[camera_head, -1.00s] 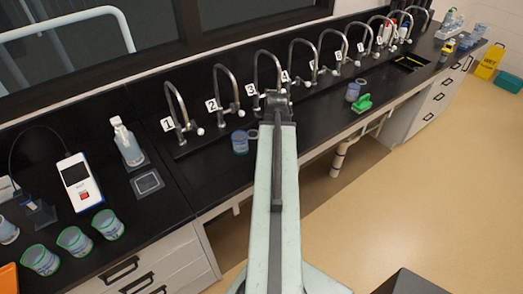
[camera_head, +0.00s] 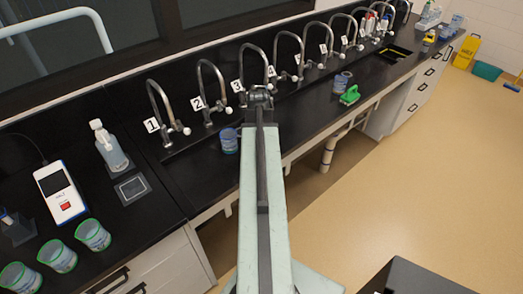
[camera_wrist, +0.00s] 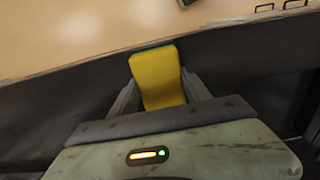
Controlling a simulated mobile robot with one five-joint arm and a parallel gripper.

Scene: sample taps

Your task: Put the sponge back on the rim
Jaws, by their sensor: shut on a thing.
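The yellow sponge (camera_wrist: 158,76) shows in the wrist view, with a thin teal edge at its far end. My gripper (camera_wrist: 158,90) has one dark finger on each side of it and is shut on it. In the head view my gripper (camera_head: 260,94) is over the black bench near the taps marked 3 and 4; the sponge is hidden there behind my arm. A sink opening (camera_head: 396,53) with a partly yellow edge lies in the bench at the far right. I cannot tell which rim the task means.
Several curved taps (camera_head: 208,95) line the back of the bench. A blue beaker (camera_head: 229,141) stands just left of my arm. Open floor (camera_head: 400,190) lies in front.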

